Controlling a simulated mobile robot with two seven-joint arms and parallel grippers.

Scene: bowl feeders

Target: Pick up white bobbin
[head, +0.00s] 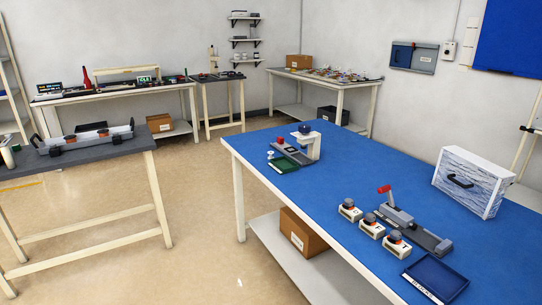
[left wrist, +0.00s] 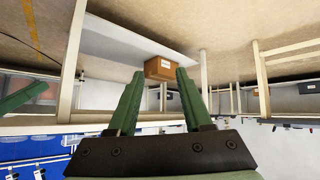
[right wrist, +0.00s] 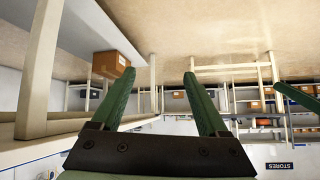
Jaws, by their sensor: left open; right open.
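A small white piece (head: 270,155), which may be the white bobbin, is at the far left corner of the blue-topped table (head: 330,185) in the head view, beside a small green tray (head: 283,166). It is too small to tell its exact shape. Neither gripper shows in the head view. My left gripper (left wrist: 158,75) is open and empty in the left wrist view. My right gripper (right wrist: 159,75) is open and empty in the right wrist view. No bobbin can be made out in either wrist view.
A grey-and-white device (head: 307,145) stands by the green tray. Several small white units, a grey fixture with a red handle (head: 385,189), a dark blue tray (head: 436,278) and a white case (head: 472,182) occupy the table's right part. Its middle is clear.

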